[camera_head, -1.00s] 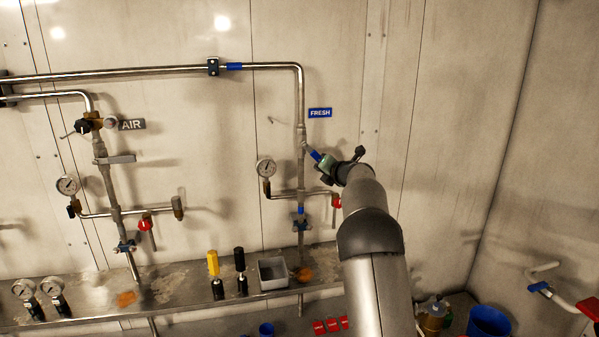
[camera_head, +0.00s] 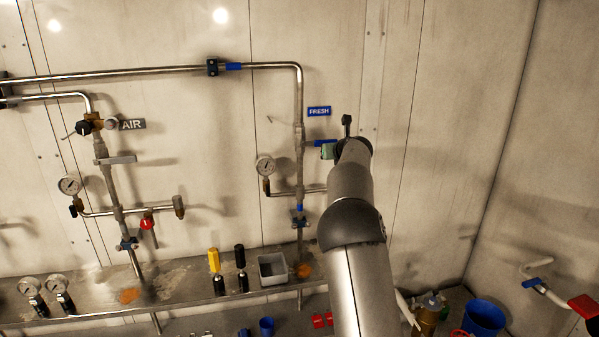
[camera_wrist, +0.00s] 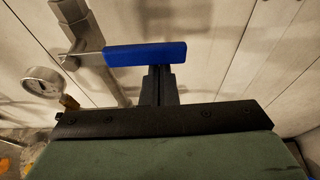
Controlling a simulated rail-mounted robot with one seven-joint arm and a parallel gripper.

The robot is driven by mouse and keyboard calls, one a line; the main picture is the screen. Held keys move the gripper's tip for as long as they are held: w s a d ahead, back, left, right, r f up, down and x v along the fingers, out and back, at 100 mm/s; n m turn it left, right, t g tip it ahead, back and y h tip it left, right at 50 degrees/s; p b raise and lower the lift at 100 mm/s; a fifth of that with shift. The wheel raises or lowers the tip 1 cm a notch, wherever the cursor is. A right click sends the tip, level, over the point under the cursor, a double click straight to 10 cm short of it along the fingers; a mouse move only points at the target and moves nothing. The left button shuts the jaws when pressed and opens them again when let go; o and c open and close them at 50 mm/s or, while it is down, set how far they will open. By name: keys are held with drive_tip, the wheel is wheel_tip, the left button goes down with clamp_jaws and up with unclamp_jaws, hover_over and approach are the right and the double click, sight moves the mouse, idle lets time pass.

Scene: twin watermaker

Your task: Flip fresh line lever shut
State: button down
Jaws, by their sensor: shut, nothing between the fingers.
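The fresh line lever is a blue handle (camera_head: 321,143) on the vertical pipe just below the blue FRESH sign (camera_head: 319,111). It sticks out sideways to the right, roughly square to the pipe. In the wrist view the blue lever (camera_wrist: 145,53) crosses above my fingers, with its grey valve body at left. My gripper (camera_wrist: 161,74) is shut and empty, its dark fingertips right at the lower edge of the lever; I cannot tell whether they touch.
A pressure gauge (camera_head: 265,166) hangs left of the fresh pipe on a side branch. A lower blue-handled valve (camera_head: 299,216) is on the same pipe. The steel shelf (camera_head: 190,290) holds yellow and black handled tools and a grey bin (camera_head: 272,269). The wall right of my arm is clear.

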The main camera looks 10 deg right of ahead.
drive_tip(key=shift+r, duration=0.35)
idle(0.3)
drive_tip(key=shift+f, duration=0.1)
wheel_tip(320, 180, down, 4)
drive_tip(key=b, duration=0.4)
drive_tip(key=b+v, duration=0.3)
drive_tip(key=v, duration=0.7)
